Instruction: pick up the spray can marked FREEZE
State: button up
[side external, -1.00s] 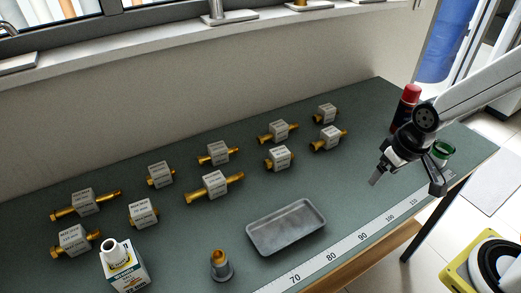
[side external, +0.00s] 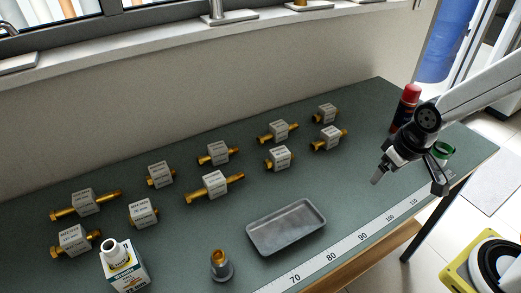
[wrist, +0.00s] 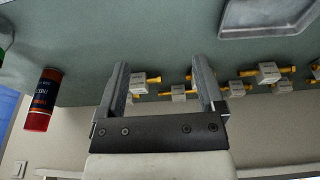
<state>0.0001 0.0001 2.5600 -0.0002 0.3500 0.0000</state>
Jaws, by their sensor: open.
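A spray can (side external: 410,98) with a red cap and dark body stands upright at the right end of the bench, partly hidden behind my arm in the side view. In the wrist view the can (wrist: 44,95) is at the left, with a red end, a dark label and lettering too small to read surely. My gripper (side external: 408,184) is above the bench's right part, in front of the can and apart from it. In the wrist view my gripper (wrist: 160,78) has its two fingers spread, with nothing between them.
A grey tray (side external: 250,238) lies near the front edge by a white measuring strip (side external: 345,253). Several brass fittings with labels (side external: 215,184) fill the bench's left and middle. A green round thing (side external: 444,149) is near my gripper.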

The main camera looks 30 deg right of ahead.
jog(key=shift+o, duration=0.9)
jog(key=w+d+r+m+t+h, duration=0.1)
jog(key=w+d+t, duration=0.2)
jog(key=w+d, duration=0.5)
jog(key=w+d+r+m+t+h, duration=0.1)
jog(key=w+d+t+h, duration=0.3)
jog(key=d, duration=0.7)
jog(key=d+t+y, duration=0.1)
jog(key=d, duration=0.4)
jog(key=d+t+y, duration=0.1)
jog(key=d, duration=0.4)
jog(key=w+d+t+y, duration=0.1)
jog(key=d, duration=0.4)
jog(key=shift+d+r, duration=0.1)
jog(key=shift+r, duration=0.25)
jog(key=shift+s+d+n+t, duration=0.25)
jog(key=shift+d+n+t, duration=0.05)
jog(key=shift+d+t, duration=0.1)
